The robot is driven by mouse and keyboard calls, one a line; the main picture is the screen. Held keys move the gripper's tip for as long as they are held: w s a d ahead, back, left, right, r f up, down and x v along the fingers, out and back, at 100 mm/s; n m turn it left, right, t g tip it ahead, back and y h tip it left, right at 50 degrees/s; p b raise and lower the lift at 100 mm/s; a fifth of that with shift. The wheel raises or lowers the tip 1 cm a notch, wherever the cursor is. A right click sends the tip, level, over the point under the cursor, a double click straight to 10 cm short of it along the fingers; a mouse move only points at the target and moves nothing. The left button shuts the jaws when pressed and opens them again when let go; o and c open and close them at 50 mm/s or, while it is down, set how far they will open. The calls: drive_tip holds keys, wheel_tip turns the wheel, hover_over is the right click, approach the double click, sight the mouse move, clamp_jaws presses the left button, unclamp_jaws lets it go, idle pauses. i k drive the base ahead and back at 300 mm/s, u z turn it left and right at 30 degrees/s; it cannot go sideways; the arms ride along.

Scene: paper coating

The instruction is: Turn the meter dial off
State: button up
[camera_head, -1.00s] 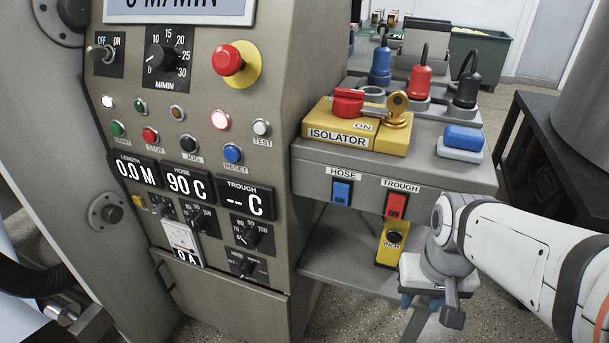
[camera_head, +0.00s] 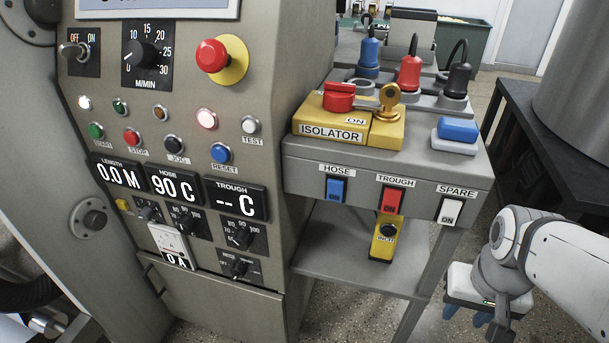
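The control panel (camera_head: 200,50) of a grey cabinet fills the left half. A small black dial (camera_head: 239,267) sits low on it, right of the white meter (camera_head: 170,242) whose display reads 0 A; its label is too small to read surely. Other black dials are one just above (camera_head: 238,235), two small ones further left (camera_head: 190,222), and the large M/MIN dial (camera_head: 140,53), pointing near 0. My gripper (camera_head: 470,314) is at the lower right, its blue fingertips pointing down, well apart from the panel. The gap between the fingers is unclear.
A grey stand (camera_head: 310,158) juts out right of the panel, carrying a yellow isolator box (camera_head: 350,130) with a red knob and key, plugs and several switches. Its lower shelf holds a yellow INCH box (camera_head: 386,240). A black table (camera_head: 540,150) stands at right.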

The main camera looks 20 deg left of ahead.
sight(237, 270)
drive_tip(key=z, duration=0.15)
drive_tip(key=k, duration=0.35)
drive_tip(key=u, duration=0.45)
drive_tip(key=i, duration=0.4)
drive_tip(key=u, duration=2.6)
